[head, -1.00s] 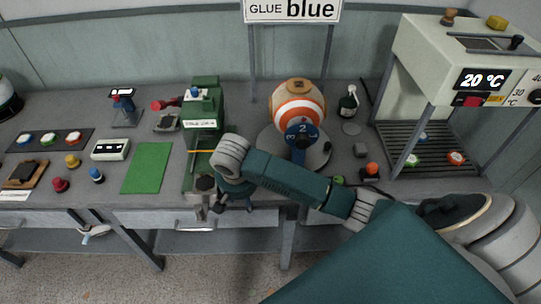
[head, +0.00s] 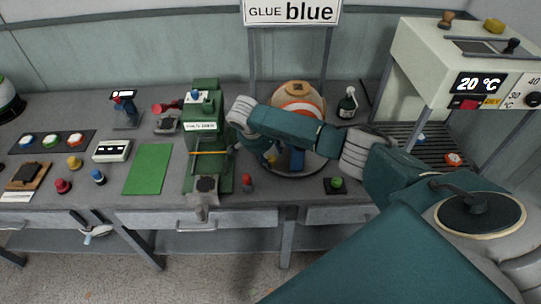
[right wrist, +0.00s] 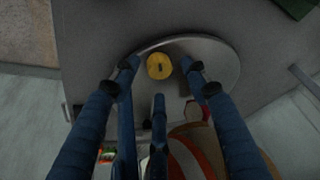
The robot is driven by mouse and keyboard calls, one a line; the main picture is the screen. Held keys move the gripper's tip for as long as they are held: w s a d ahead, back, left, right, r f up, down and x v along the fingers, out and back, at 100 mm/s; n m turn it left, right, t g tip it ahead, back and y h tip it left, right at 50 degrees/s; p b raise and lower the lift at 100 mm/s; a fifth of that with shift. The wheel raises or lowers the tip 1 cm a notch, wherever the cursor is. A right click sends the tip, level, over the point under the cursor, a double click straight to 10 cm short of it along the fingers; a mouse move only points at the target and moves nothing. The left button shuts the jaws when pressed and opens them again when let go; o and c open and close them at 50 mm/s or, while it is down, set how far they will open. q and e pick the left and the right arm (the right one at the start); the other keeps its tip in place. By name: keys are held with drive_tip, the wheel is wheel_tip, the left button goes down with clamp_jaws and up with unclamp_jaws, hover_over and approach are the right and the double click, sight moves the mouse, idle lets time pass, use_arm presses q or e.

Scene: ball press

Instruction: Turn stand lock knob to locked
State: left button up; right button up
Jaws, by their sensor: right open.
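The stand is a round grey metal plate (head: 310,168) on the bench, carrying a ball (head: 297,93) with orange and white bands. A small round yellow knob (right wrist: 159,66) with a dark mark at its middle sits on the plate in the right wrist view. It also shows partly below my right gripper in the head view (head: 270,160). My right arm hides part of the ball and stand in the head view. My left gripper is not in view.
A green press (head: 205,130) stands left of the stand. A small red-topped piece (head: 247,182) and a green button (head: 337,184) are near the front edge. A dark bottle (head: 347,103) stands behind right, and a white machine (head: 440,60) further right.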

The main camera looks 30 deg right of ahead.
drive_tip(key=shift+x, duration=1.1)
